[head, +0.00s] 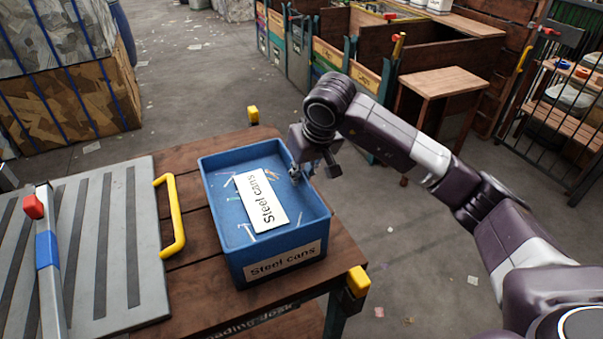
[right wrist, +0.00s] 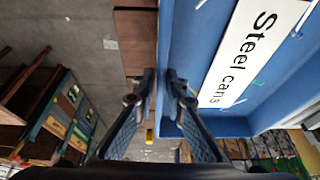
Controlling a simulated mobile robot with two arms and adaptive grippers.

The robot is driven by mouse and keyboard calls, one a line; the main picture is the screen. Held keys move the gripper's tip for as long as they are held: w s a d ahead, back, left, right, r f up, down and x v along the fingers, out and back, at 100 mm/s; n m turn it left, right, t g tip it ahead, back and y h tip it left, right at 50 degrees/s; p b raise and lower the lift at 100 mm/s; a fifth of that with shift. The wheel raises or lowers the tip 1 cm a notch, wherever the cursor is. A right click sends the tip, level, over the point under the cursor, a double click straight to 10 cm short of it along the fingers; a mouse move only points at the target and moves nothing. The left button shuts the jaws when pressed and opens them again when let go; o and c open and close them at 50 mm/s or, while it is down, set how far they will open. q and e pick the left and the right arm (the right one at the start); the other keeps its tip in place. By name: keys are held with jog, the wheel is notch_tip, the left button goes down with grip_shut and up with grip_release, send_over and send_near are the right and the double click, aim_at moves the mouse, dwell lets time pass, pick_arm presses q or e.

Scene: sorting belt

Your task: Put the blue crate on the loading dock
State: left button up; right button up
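The blue crate (head: 223,215) stands upright on a brown wooden table (head: 195,300), near its right edge. A "Steel cans" label is on its front, and a white "Steel cans" card (head: 262,201) lies inside among small scraps. The table's front edge bears lettering, partly cut off. My right gripper (head: 306,172) is at the crate's right wall. In the right wrist view its fingers (right wrist: 160,82) are on either side of the crate's wall (right wrist: 178,30), close against it. My left gripper is not in view.
A grey slatted panel (head: 125,235) with a yellow handle (head: 178,235) lies left of the crate. A bar with a red tip (head: 34,206) rests there. Wooden bins (head: 350,60) and a small table (head: 443,82) stand behind.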

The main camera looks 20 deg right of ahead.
jog(key=shift+o, duration=1)
jog(key=shift+s, duration=0.1)
jog(key=shift+r, duration=0.2)
jog(key=b+v, duration=0.2)
jog(key=v, duration=0.8)
jog(key=shift+s+r, duration=0.1)
jog(key=shift+r, duration=0.1)
jog(key=shift+s+r, duration=0.3)
jog(key=shift+r, duration=0.35)
